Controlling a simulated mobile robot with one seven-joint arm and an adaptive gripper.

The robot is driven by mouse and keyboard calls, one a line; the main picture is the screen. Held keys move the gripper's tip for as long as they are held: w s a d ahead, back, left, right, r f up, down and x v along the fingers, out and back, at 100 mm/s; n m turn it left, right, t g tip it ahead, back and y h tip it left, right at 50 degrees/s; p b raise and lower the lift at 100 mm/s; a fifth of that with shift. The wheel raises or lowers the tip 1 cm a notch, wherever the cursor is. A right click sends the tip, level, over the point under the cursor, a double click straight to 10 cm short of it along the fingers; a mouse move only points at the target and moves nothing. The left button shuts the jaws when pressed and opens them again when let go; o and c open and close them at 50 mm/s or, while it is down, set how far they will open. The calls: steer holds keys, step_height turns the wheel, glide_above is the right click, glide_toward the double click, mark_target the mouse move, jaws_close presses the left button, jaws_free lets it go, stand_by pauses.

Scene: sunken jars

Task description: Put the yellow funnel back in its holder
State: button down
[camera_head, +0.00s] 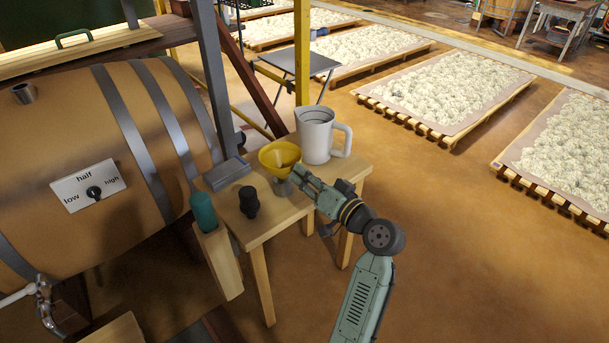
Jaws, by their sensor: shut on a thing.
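The yellow funnel (279,155) is over the small wooden table, upright with its wide mouth facing up. My gripper (294,174) reaches in from the lower right and is shut on the funnel at its near right side. The funnel's lower part and spout are largely hidden by the fingers. I cannot make out the funnel's holder clearly.
A white pitcher (316,136) stands close behind and right of the funnel on the wooden table (270,218). A black knobbed object (249,202) and a grey tray (226,174) are to the left. A teal bottle (203,212) and a large barrel (90,150) are farther left.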

steer(key=c, duration=1.5)
jaws_free()
step_height(320, 180, up, 10)
steer(key=shift+f, duration=0.1)
